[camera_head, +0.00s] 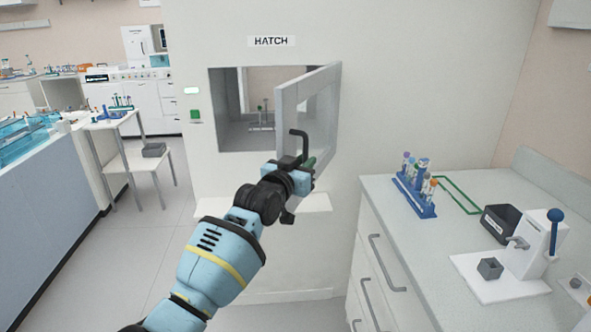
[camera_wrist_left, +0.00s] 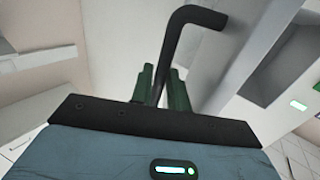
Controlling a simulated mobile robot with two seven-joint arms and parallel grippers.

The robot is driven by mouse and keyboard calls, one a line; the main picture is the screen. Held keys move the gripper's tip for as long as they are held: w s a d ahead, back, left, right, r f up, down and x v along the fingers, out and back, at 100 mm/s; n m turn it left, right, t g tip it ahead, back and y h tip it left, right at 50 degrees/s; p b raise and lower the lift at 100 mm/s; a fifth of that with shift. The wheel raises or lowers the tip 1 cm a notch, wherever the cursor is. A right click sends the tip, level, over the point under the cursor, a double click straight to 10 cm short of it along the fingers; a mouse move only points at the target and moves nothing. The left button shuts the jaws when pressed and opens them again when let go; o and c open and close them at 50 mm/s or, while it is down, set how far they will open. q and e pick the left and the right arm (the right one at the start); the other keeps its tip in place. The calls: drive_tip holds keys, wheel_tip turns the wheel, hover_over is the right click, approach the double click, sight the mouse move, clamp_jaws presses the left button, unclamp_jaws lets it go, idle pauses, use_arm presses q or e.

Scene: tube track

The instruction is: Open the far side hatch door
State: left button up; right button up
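The hatch (camera_head: 235,135) is a square opening in the white wall under a "HATCH" sign. Its pale framed door (camera_head: 290,105) is swung out towards me, hinged at the right of the opening. A bent black handle (camera_head: 304,145) is on the door; it also shows in the wrist view (camera_wrist_left: 185,30). Through the opening I see a beige area beyond; I cannot make out a separate far-side door clearly. My right gripper is not in view.
A white ledge (camera_head: 315,203) is below the hatch. A counter (camera_head: 405,240) with a blue tube rack (camera_head: 412,198) and a dark box (camera_head: 500,224) stands at the right. A green button (camera_head: 195,114) is left of the opening.

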use_arm(q)
drive_tip(key=p+v, duration=0.1)
drive_tip(key=v, duration=0.6)
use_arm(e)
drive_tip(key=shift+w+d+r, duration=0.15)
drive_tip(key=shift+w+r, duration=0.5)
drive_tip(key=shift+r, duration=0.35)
use_arm(q)
drive_tip(key=shift+r, duration=0.1)
